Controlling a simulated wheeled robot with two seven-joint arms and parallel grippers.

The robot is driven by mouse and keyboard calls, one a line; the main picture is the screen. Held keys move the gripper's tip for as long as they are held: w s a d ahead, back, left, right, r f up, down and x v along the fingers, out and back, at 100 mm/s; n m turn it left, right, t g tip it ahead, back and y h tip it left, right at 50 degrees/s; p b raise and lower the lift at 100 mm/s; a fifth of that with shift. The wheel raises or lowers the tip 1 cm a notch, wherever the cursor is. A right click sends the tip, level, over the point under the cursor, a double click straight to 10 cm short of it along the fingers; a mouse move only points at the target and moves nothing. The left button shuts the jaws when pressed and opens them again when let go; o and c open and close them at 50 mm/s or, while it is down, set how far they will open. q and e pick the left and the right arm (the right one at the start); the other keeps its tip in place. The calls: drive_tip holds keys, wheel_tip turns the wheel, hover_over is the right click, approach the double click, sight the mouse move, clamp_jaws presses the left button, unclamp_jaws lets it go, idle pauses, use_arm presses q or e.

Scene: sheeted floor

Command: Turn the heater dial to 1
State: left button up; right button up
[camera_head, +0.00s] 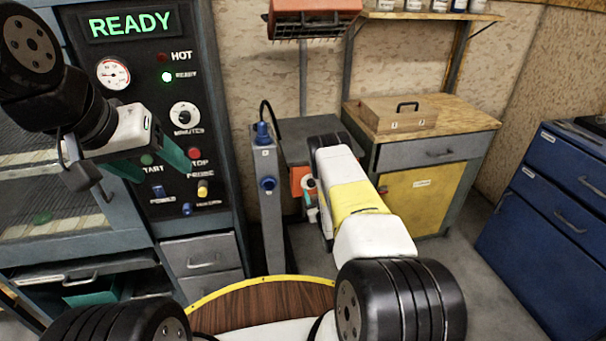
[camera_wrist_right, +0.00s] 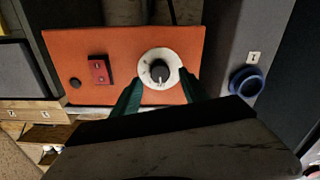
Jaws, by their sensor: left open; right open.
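The heater dial (camera_wrist_right: 158,72) is a dark knob on a round white plate, on an orange panel (camera_wrist_right: 122,45) in the right wrist view. A light mark on the knob points toward the bottom of that view; the numbers are too small to read. My right gripper (camera_wrist_right: 160,93) is open, its green fingers on either side of the dial's lower part. Contact with the knob cannot be told. In the head view the orange panel (camera_head: 297,178) is partly hidden behind my right arm. My left gripper (camera_head: 150,163) is open and empty before the black control panel (camera_head: 150,85).
The orange panel also has a red switch (camera_wrist_right: 99,70) and a black button (camera_wrist_right: 75,83). A grey post (camera_head: 268,220) with a blue knob stands close beside it.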

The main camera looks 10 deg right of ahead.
sight(312, 185)
drive_tip(key=shift+w+a, duration=0.1)
drive_tip(key=shift+w, duration=1.6)
drive_tip(key=shift+c, duration=0.4)
clamp_jaws()
drive_tip(key=m, duration=0.3)
drive_tip(key=shift+m, duration=2.3)
